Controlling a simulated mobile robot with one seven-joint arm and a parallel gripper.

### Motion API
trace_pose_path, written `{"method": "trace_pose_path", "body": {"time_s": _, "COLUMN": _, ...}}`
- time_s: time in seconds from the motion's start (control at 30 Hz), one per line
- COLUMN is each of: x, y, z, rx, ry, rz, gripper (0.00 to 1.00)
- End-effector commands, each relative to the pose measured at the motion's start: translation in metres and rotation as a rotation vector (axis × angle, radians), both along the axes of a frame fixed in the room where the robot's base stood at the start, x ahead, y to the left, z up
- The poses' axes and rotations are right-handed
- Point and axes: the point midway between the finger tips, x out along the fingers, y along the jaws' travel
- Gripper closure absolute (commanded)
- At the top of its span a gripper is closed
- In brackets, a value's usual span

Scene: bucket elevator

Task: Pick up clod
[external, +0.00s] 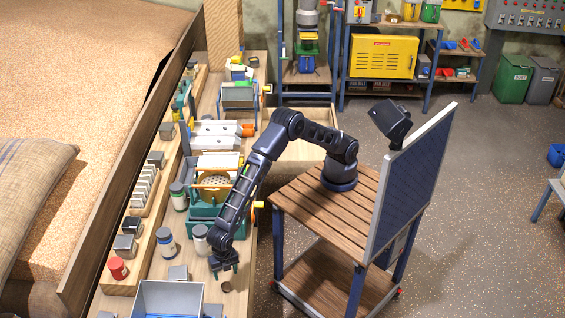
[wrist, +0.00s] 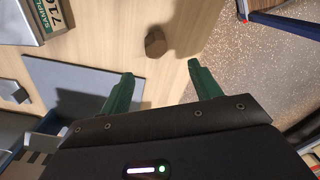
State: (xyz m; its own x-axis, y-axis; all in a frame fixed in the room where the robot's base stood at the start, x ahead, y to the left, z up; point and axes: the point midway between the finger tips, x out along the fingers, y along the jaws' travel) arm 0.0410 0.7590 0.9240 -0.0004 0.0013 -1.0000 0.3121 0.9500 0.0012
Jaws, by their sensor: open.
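The clod looks to be the small brown faceted lump (wrist: 155,42) lying on the wooden bench near its edge in the wrist view. In the external view it shows as a small dark brown lump (external: 226,287) just below my gripper (external: 225,268). In the wrist view my gripper (wrist: 160,90) has its two green fingers spread apart with nothing between them. The lump lies beyond the fingertips, roughly in line with the gap, and is not touched.
A grey open bin (external: 168,296) stands left of the lump. Jars, including a white one (external: 200,240), and a labelled container (wrist: 50,18) stand nearby. The bench edge and speckled floor (wrist: 235,65) lie close on the right. Bare wood surrounds the lump.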

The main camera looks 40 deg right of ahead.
Motion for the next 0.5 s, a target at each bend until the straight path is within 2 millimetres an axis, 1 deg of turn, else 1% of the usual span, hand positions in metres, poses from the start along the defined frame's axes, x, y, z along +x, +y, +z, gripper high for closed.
{"method": "trace_pose_path", "body": {"time_s": 0.03, "x": 0.000, "y": -0.001, "z": -0.009, "rx": -0.003, "ry": -0.001, "rz": 0.000, "gripper": 0.37}}
{"method": "trace_pose_path", "body": {"time_s": 0.1, "x": 0.001, "y": 0.000, "z": -0.020, "rx": -0.003, "ry": -0.001, "rz": 0.001, "gripper": 0.37}}
{"method": "trace_pose_path", "body": {"time_s": 0.2, "x": 0.001, "y": 0.000, "z": -0.032, "rx": -0.003, "ry": 0.000, "rz": 0.000, "gripper": 0.37}}
{"method": "trace_pose_path", "body": {"time_s": 0.43, "x": 0.003, "y": 0.001, "z": -0.045, "rx": -0.003, "ry": -0.001, "rz": -0.001, "gripper": 0.37}}
{"method": "trace_pose_path", "body": {"time_s": 0.5, "x": 0.004, "y": 0.001, "z": -0.052, "rx": -0.003, "ry": -0.001, "rz": 0.000, "gripper": 0.37}}
